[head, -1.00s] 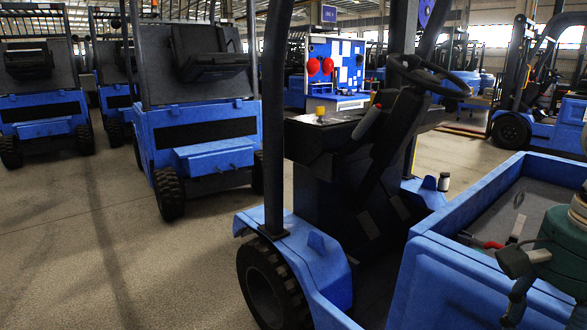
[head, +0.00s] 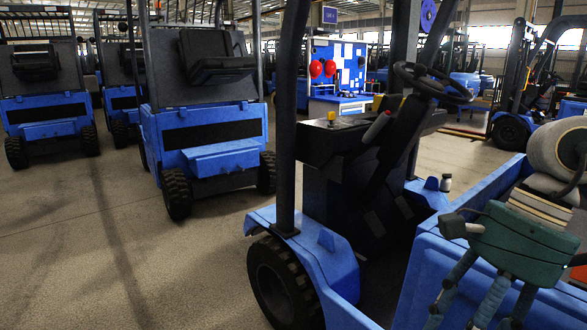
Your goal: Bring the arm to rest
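My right gripper (head: 463,308) is at the lower right of the head view, with a dark green palm and grey-green jointed fingers. Its arm comes in from the right edge. The fingers hang down and to the left, spread apart, over the blue body of the nearest forklift (head: 345,262). I see nothing between them; the lowest tips are near the bottom edge of the picture. Whether the fingers touch the forklift cannot be told. My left gripper is not in view.
The forklift's dark pillar (head: 291,120) and steering wheel (head: 433,83) rise left of my gripper. More blue forklifts (head: 207,140) stand behind. The concrete floor (head: 150,260) at the left is clear.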

